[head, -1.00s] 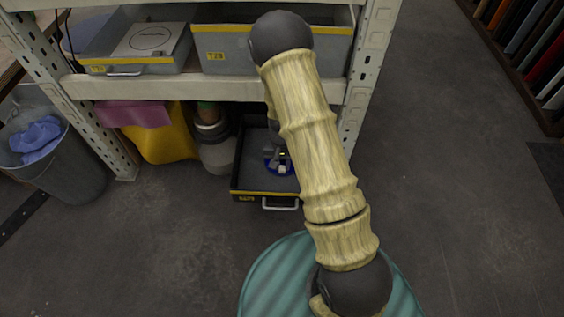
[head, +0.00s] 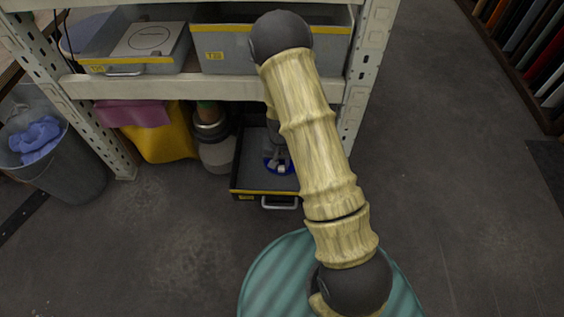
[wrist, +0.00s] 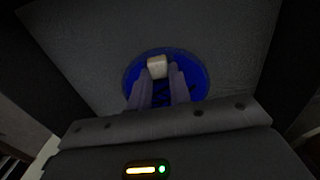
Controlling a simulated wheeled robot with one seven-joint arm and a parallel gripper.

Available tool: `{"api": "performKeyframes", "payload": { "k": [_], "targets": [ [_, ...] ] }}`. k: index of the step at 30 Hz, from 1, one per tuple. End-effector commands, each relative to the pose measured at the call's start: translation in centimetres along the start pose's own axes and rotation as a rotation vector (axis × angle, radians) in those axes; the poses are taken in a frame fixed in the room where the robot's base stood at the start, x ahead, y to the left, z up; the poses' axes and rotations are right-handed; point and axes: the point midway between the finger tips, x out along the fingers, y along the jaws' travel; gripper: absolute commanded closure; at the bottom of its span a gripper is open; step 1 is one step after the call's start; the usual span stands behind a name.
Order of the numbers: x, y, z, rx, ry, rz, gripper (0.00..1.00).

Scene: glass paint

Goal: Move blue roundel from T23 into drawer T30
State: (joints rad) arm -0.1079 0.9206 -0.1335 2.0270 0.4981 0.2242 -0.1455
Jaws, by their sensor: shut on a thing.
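The blue roundel (head: 270,166) shows low inside the open lower drawer (head: 262,194), partly hidden by my arm. In the wrist view the roundel (wrist: 198,72) is a blue disc with a pale block-shaped knob (wrist: 157,66) on it. My gripper (wrist: 157,82) is shut on the roundel at its knob, with the grey drawer floor (wrist: 90,45) around it. Whether the disc touches the floor I cannot tell. The drawer's label is too small to read. A bin labelled T23 or similar (head: 215,57) stands on the shelf above.
The shelf upright (head: 352,130) stands close to the right of my arm. A second grey bin (head: 127,68) holds a white lidded thing. A yellow container (head: 165,140) and a grey canister (head: 217,150) stand left of the drawer. A waste bin (head: 75,180) is at far left.

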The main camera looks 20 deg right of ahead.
Motion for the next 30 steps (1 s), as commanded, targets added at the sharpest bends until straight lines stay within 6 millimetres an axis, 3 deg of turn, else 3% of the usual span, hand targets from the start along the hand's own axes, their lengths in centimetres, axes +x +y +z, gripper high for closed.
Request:
{"api": "performKeyframes", "payload": {
  "k": [15, 16, 19, 30],
  "targets": [
    [0.41, 0.11, -0.05, 0.002, 0.001, 0.0, 1.0],
    [0.39, 0.11, -0.06, 0.002, 0.001, 0.0, 0.75],
    [0.39, 0.1, -0.05, 0.002, 0.0, 0.0, 0.55],
    [-0.04, 0.09, -0.04, 0.002, 0.0, 0.0, 0.55]
  ]
}}
